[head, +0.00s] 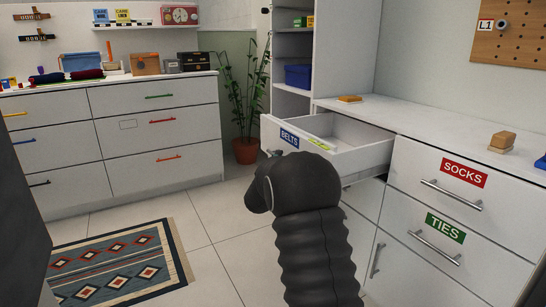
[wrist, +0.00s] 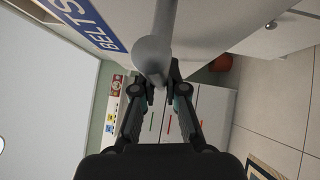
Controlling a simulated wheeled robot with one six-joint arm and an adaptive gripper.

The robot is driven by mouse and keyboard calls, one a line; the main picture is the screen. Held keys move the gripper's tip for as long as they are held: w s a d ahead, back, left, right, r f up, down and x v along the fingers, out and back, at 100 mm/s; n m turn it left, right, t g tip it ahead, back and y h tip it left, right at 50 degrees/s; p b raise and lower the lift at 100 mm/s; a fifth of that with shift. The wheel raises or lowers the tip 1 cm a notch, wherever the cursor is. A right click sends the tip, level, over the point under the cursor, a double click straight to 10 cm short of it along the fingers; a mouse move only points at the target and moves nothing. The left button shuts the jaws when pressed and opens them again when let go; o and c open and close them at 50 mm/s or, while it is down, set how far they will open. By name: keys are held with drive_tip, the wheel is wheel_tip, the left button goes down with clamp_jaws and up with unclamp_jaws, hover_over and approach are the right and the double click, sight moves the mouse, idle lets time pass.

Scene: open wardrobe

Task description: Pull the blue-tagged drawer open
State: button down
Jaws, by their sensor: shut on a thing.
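The blue-tagged drawer (head: 360,158) is a white drawer at the top of the low cabinet. Its blue tag (head: 289,138) reads BELTS and also shows in the wrist view (wrist: 88,22). The drawer stands pulled out, with its inside visible from above. Its grey bar handle (wrist: 160,40) runs in front of the drawer front in the wrist view. My gripper (wrist: 157,88) is shut on that handle near the bar's end. In the head view my dark arm hides most of the gripper and handle.
The closed SOCKS drawer (head: 445,190) and TIES drawer (head: 438,243) are to the right. A green-yellow item (head: 319,143) lies in the open drawer. A potted plant (head: 245,150) stands behind. Floor to the left is clear around a patterned rug (head: 115,265).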

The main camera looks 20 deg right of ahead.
drive_tip(key=shift+a, duration=0.15)
drive_tip(key=c, duration=1.2)
unclamp_jaws()
drive_tip(key=shift+s, duration=0.1)
drive_tip(key=v, duration=1.1)
drive_tip(key=shift+s+a, duration=0.25)
drive_tip(key=shift+s, duration=0.05)
drive_tip(key=shift+f, duration=0.1)
